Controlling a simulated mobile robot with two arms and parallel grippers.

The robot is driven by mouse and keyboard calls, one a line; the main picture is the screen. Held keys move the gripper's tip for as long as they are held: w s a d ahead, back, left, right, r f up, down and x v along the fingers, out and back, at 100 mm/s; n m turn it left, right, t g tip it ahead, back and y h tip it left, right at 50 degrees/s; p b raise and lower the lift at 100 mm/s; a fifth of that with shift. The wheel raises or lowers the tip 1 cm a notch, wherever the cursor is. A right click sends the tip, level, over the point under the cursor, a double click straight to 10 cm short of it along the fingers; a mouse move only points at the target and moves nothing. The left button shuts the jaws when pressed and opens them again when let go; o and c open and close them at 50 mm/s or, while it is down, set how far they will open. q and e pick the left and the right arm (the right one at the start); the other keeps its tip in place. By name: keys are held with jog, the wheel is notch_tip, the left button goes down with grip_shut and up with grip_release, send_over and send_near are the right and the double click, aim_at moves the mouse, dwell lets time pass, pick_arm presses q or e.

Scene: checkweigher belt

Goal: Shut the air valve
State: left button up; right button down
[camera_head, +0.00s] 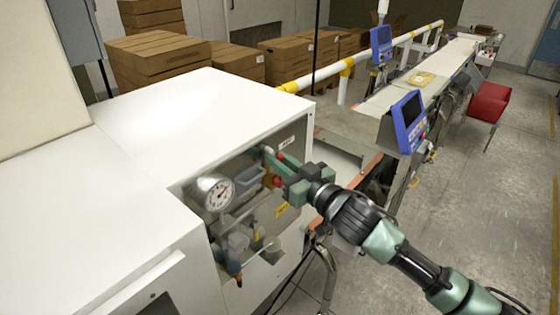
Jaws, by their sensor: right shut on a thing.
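My right gripper (276,169) reaches from the lower right into the open recess of the white cabinet. It is shut on what looks like the air valve's handle; small red parts (277,182) show at its fingers. The fingers cover most of the valve, so I cannot tell which way the handle points. A round pressure gauge (217,195) with a white dial sits left of the gripper in the same recess. My left gripper is not in view.
The white cabinet (190,120) surrounds the recess, with fittings and bowls (238,243) low inside it. The belt line runs to the back right, brown boxes (160,62) stand behind, and open floor lies right.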

dwell(0.8)
jog(key=shift+s+a+f, duration=0.1)
jog(key=shift+s+f, duration=0.05)
jog(key=shift+s+a+n+b, duration=0.2)
jog(key=shift+n+b, duration=0.2)
jog(key=shift+n, duration=0.3)
jog(key=c, duration=1.4)
grip_release()
jog(key=b+v, duration=0.3)
jog(key=v, duration=0.4)
jog(key=shift+s+d, duration=0.25)
jog(key=shift+s, duration=0.05)
